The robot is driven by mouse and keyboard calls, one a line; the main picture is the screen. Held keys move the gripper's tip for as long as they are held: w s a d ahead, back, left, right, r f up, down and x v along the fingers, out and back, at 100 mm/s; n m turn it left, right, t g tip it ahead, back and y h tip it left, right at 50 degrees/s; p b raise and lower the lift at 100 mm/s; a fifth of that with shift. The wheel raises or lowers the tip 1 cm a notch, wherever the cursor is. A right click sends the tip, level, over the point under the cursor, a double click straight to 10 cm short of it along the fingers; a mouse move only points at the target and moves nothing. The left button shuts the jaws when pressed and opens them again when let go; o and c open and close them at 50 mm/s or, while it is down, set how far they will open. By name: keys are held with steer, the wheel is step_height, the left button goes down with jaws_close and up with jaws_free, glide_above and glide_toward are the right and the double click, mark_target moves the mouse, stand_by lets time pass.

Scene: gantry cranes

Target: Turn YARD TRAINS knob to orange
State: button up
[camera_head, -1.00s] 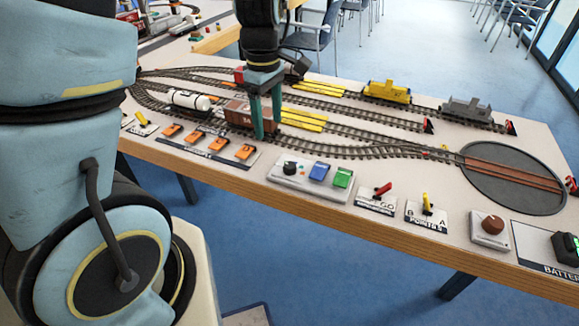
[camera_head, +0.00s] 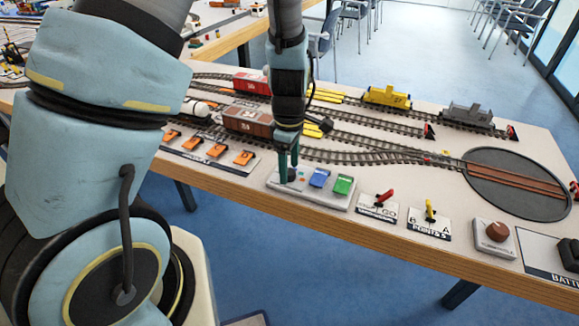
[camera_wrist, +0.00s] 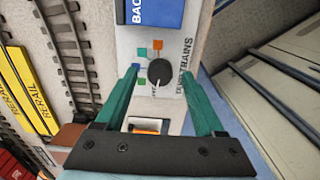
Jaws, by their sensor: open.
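The YARD TRAINS knob (camera_wrist: 159,71) is a dark round knob on a pale panel (camera_wrist: 130,40) in the wrist view. Small orange, teal, blue and green marks sit around it; the orange mark (camera_wrist: 157,45) is just above the knob in that view. The lettering TRAINS is readable beside it. My gripper (camera_wrist: 162,72) is open, its two teal fingers on either side of the knob and apart from it as far as I can see. In the head view my gripper (camera_head: 288,172) hangs over the panel's left end and mostly hides the knob.
A blue button (camera_head: 319,177) and a green button (camera_head: 343,184) sit right of the knob. The red lever (camera_head: 384,198) and yellow lever (camera_head: 429,210) stand farther right. Orange switches (camera_head: 218,150) lie to the left. Tracks with a brown wagon (camera_head: 248,121) run behind.

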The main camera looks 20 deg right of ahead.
steer(key=shift+f, duration=0.35)
steer(key=shift+c, duration=0.4)
jaws_close()
